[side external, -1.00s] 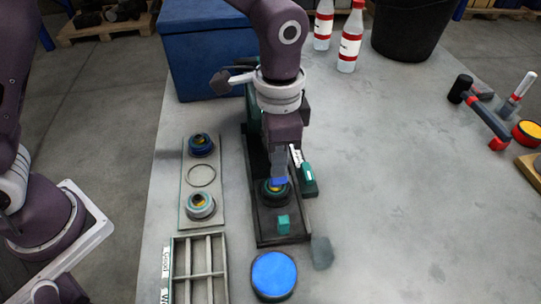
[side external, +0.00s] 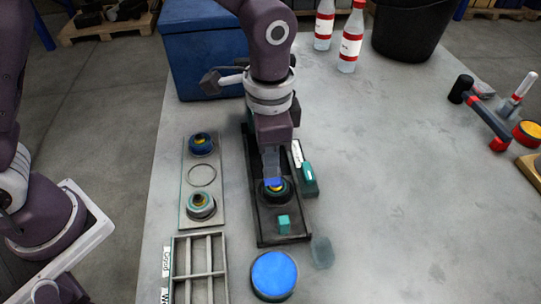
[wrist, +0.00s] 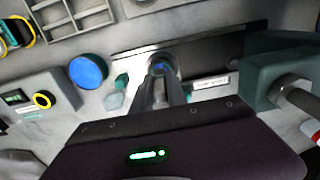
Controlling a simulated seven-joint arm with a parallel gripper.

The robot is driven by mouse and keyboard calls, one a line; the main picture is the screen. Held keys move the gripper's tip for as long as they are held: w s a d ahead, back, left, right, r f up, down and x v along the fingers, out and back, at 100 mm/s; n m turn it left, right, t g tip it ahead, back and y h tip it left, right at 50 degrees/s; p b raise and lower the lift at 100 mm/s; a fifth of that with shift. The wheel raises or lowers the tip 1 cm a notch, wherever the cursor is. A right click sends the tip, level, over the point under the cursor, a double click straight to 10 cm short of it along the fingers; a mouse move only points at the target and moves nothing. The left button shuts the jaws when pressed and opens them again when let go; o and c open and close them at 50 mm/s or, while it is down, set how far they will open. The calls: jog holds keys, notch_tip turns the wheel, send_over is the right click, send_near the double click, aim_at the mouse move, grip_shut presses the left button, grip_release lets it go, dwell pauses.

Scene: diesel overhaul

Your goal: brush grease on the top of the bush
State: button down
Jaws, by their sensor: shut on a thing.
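A round blue-topped tin (side external: 273,275) stands in front of the fixture.
A teal block (side external: 284,222) sits on the fixture and a teal tool (side external: 309,180) lies right of it. A pale plate (side external: 188,175) with two ringed parts and a divided tray (side external: 199,268) are left. A blue box (side external: 205,60) stands behind. The table's right middle is clear.

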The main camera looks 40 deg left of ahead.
jog(key=shift+w+d, duration=0.6)
jog(key=shift+s+a, duration=0.1)
jog(key=shift+s+a, duration=0.5)
jog(key=shift+a, duration=0.05)
jog(key=shift+d, duration=0.1)
jog(key=shift+w+d, duration=0.25)
jog(key=shift+w, duration=0.05)
jog(key=shift+r, duration=0.1)
